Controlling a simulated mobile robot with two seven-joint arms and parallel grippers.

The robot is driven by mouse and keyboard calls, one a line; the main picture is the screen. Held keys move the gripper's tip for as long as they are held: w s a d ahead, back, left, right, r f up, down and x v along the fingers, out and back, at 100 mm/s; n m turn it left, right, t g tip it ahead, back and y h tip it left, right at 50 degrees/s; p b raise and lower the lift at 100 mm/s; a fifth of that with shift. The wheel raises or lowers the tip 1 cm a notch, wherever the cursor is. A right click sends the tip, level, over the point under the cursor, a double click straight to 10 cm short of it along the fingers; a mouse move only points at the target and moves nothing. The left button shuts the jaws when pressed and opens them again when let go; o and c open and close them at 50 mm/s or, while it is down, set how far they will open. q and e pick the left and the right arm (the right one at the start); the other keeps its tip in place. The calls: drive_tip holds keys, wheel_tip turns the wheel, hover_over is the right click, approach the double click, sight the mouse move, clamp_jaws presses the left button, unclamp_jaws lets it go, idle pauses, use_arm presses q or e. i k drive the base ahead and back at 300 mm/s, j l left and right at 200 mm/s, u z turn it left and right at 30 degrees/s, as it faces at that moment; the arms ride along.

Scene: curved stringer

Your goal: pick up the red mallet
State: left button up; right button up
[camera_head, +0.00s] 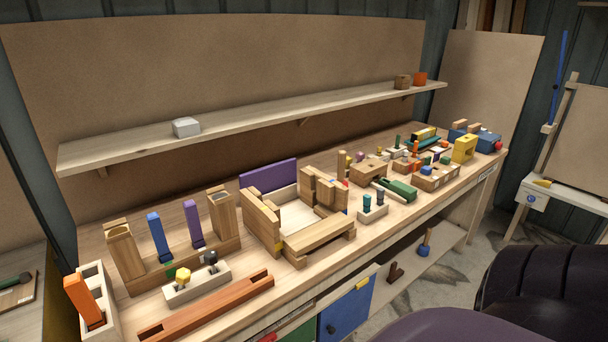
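I cannot make out a red mallet for certain. A small red round piece (498,146) shows at the far right end of the workbench, beside a blue block (487,140); I cannot tell whether it is a mallet head. A smaller red bit shows among the wooden blocks near the bench middle. A blue mallet-like tool (424,248) stands on the lower shelf, and a dark green-headed tool (17,281) lies on a side table at the left. Neither of my grippers is in view.
The long workbench (400,221) is crowded with wooden blocks, small holders and an orange-brown beam (207,308). A wall shelf (250,119) above holds a white box (186,127) and two small blocks. Dark and purple rounded shapes fill the bottom right. Floor shows beyond the bench.

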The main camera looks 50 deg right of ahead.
sight(341, 154)
drive_tip(key=z, duration=1.85)
